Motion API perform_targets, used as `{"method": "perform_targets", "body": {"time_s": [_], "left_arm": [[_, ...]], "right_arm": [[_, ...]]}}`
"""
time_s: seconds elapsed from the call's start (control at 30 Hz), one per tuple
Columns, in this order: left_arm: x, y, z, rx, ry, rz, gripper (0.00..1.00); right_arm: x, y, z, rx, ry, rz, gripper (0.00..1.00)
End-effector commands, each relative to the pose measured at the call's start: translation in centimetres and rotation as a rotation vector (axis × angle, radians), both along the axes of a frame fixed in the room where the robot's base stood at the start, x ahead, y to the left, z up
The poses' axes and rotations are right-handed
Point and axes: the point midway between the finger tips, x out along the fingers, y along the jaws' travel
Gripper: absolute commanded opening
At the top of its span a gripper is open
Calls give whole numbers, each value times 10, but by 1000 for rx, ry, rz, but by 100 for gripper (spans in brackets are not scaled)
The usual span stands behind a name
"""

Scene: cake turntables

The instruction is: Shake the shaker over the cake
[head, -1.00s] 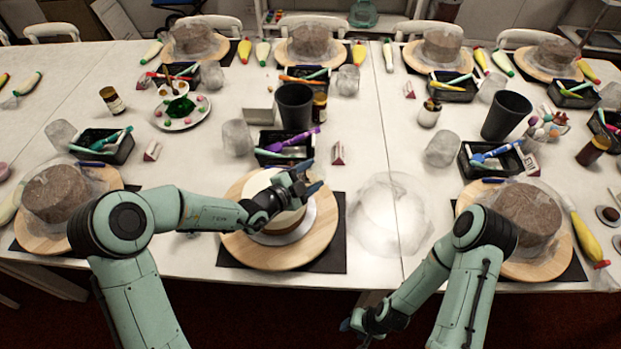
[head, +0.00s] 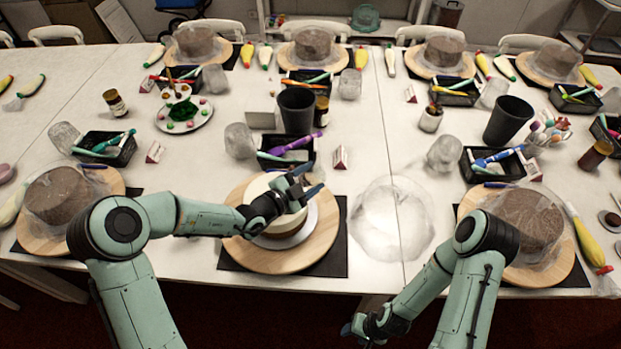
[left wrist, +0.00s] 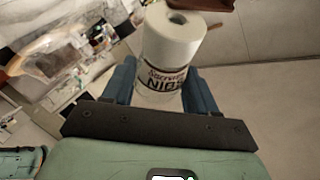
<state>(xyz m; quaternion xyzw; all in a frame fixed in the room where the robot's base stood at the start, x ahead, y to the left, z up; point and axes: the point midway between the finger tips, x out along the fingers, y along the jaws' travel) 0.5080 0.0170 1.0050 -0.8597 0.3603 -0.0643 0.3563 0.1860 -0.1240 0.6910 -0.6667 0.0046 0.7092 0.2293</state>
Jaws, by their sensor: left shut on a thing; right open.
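I cannot make out the shaker in the head view. My right gripper (head: 358,328) is low in front of the table, away from the cake, and is open and empty.
A black tray of tools (head: 287,150) and a dark cup (head: 297,110) stand behind the turntable. A crumpled clear cover (head: 390,220) lies to its right. Wrapped brown cakes on turntables stand at left (head: 58,190) and right (head: 528,218).

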Motion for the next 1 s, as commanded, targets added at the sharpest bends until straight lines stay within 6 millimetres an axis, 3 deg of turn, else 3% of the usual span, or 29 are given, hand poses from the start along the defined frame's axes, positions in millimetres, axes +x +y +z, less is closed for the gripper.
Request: {"method": "perform_targets", "body": {"time_s": [0.27, 1.0], "left_arm": [[20, -8, -8, 213, -22, -1, 20], [30, 8, -4, 123, -14, -1, 20]], "right_arm": [[-2, 0, -2, 0, 2, 0, 50], [-1, 0, 0, 0, 1, 0, 50]]}}
